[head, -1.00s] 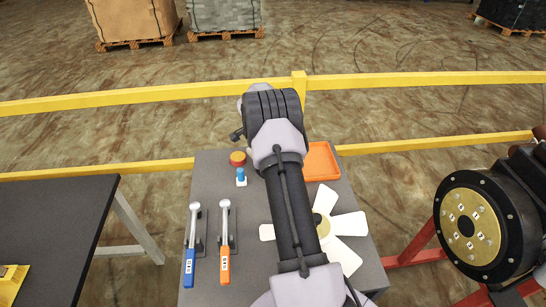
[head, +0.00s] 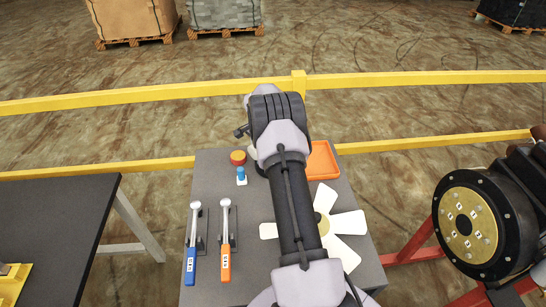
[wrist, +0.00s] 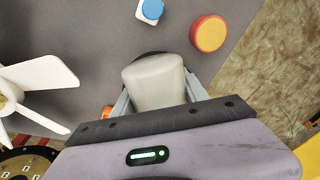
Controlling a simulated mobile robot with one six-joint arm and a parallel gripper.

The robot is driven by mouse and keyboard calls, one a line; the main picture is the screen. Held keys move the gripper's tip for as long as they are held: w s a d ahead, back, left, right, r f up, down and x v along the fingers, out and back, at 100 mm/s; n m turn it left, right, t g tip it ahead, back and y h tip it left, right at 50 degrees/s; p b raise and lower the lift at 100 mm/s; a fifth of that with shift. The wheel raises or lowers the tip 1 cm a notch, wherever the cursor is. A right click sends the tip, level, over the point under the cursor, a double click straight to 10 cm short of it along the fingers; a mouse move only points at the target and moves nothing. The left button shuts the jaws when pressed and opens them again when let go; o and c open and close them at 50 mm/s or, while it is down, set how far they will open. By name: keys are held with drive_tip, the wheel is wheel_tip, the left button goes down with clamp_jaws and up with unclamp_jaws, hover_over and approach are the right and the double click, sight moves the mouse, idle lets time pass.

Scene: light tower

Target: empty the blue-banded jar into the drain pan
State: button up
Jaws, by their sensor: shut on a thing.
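In the wrist view my gripper (wrist: 160,94) is shut on a pale grey-white jar (wrist: 155,75), with one finger on each side of it. No blue band shows on the part I can see, and its contents are hidden. In the head view my own arm hides the gripper and most or all of the jar. An orange tray (head: 322,160), which looks like the drain pan, lies at the back right of the grey table, partly behind my arm. A small orange patch beside the left finger in the wrist view is too little to identify.
A white fan (head: 335,225) and two wrenches, blue (head: 191,245) and orange (head: 225,245), lie nearer. Yellow rails (head: 420,80) run behind the table.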

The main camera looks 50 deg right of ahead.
drive_tip(key=shift+f+y, duration=0.25)
drive_tip(key=shift+y, duration=0.25)
idle(0.4)
drive_tip(key=shift+d+r+y+p, duration=0.1)
drive_tip(key=shift+r+y+p, duration=0.25)
drive_tip(key=shift+y, duration=0.35)
idle(0.6)
